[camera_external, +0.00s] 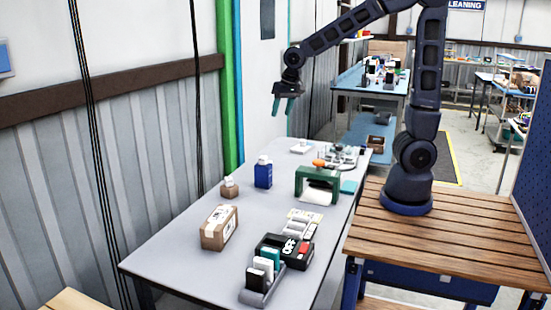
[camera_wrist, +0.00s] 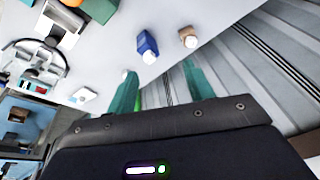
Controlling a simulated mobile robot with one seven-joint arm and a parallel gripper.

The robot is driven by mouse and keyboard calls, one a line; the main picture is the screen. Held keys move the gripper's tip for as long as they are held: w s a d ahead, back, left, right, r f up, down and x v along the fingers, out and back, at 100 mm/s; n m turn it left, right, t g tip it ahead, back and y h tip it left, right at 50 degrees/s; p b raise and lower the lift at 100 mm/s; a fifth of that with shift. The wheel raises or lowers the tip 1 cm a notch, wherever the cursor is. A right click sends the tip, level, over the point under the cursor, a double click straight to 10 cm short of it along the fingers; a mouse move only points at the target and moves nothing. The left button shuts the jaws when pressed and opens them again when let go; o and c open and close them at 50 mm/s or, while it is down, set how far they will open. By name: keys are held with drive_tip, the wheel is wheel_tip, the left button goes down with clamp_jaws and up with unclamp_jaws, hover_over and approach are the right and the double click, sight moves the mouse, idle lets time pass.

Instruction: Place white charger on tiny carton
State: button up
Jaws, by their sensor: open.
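A small brown carton (camera_external: 229,190) stands at the table's far left edge, with a small white piece on top; it also shows in the wrist view (camera_wrist: 185,33). I cannot tell whether that white piece is a cap or a separate thing. A low white block (camera_external: 301,147), which may be the white charger, lies near the table's far end and also shows in the wrist view (camera_wrist: 83,97). My gripper (camera_external: 282,106) is open and empty, raised well above the far part of the table. Its two green fingers (camera_wrist: 160,72) touch nothing.
A blue bottle (camera_external: 263,172) stands between the small carton and a green frame (camera_external: 318,183). A larger carton (camera_external: 218,228), a black case (camera_external: 284,250) and a grey holder (camera_external: 262,285) are nearer. The corrugated wall (camera_external: 130,160) borders the table's left side.

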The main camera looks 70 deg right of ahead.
drive_tip(key=s+d+r+n, duration=0.1)
drive_tip(key=s+r+n, duration=0.1)
drive_tip(key=s, duration=1.1)
drive_tip(key=s+d+r+n+t, duration=0.1)
drive_tip(key=s+r+n, duration=0.2)
drive_tip(key=s, duration=0.9)
drive_tip(key=shift+s+d+r, duration=0.25)
drive_tip(key=shift+s+r, duration=0.1)
drive_tip(key=shift+r, duration=0.5)
